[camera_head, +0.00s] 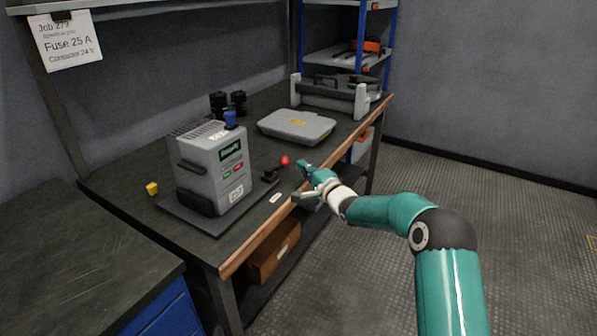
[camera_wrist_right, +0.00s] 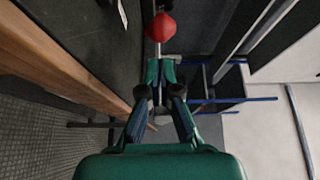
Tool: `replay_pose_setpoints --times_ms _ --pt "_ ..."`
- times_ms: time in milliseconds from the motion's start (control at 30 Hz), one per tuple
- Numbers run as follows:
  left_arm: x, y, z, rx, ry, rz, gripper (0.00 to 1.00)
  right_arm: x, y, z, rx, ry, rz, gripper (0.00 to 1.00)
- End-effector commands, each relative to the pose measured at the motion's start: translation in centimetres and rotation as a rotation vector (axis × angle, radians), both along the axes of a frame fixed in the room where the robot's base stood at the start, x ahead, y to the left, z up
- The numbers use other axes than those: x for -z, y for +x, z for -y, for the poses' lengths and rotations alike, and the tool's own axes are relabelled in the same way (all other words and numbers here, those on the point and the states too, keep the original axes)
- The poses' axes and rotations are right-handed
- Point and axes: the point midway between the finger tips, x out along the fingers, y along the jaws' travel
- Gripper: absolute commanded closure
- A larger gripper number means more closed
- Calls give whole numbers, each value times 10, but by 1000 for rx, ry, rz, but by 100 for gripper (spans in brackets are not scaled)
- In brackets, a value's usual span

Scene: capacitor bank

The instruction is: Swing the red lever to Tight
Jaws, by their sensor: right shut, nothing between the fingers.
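The red ball knob (camera_head: 285,160) of the lever sits above the workbench, just right of the grey machine, with a dark base (camera_head: 270,175) below it. In the right wrist view the red knob (camera_wrist_right: 160,27) is just beyond the fingertips. My right gripper (camera_head: 304,168) is teal, shut and empty, just right of the knob at the bench's front edge. In the right wrist view its fingertips (camera_wrist_right: 160,70) are close together. I cannot tell whether they touch the lever. A small white label (camera_head: 275,198) lies near the lever; its text is unreadable. My left gripper is not in view.
The grey machine (camera_head: 215,165) stands on a dark plate left of the lever. A grey case (camera_head: 297,126) lies behind the lever. A yellow cube (camera_head: 152,188) is at the left. The bench's wooden edge (camera_head: 258,240) runs below my gripper. Open floor lies right.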

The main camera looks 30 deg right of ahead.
Motion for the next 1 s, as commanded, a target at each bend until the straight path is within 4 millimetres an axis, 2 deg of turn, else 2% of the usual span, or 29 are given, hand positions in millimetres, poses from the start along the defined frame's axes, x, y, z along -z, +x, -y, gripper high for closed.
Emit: replay_pose_setpoints --times_ms 100,333,533,733,1000 --pt "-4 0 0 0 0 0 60 0 -11 5 -8 1 -2 100" --pt "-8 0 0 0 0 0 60 0 -56 34 -6 1 -3 100" --pt "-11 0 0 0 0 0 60 0 -83 51 -6 1 -3 100" --pt "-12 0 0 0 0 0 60 1 -94 57 -6 1 -3 100" --pt "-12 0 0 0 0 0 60 1 -95 58 -5 1 -2 100"
